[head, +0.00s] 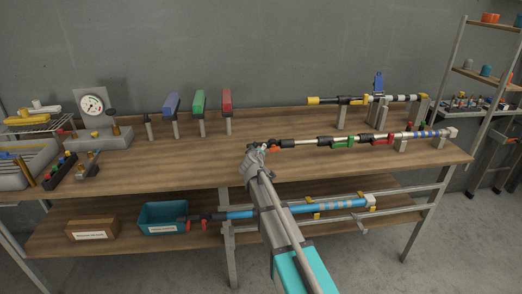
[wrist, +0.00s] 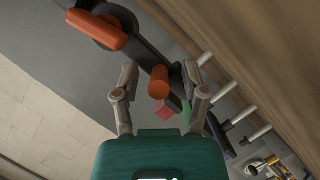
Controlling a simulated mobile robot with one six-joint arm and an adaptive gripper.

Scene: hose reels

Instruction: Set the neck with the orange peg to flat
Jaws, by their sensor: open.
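The black neck (wrist: 152,55) runs diagonally through the upper middle of the wrist view. An orange peg (wrist: 158,82) stands out from it, seen nearly end-on. A longer orange piece (wrist: 95,28) sits on the neck's round dark part at upper left. My gripper (wrist: 160,72) is open, with one finger on each side of the orange peg and visible gaps between. In the head view my gripper (head: 257,154) is at the left end of the middle pole (head: 305,142), beside a small orange part (head: 272,149). My gripper partly hides the neck there.
A yellow-ended pole (head: 350,99) stands behind on the bench. Blue (head: 171,104), green (head: 199,102) and red (head: 227,101) blocks stand on posts. A blue pole (head: 290,208) and a teal bin (head: 164,216) are on the lower shelf. The bench's middle is mostly clear.

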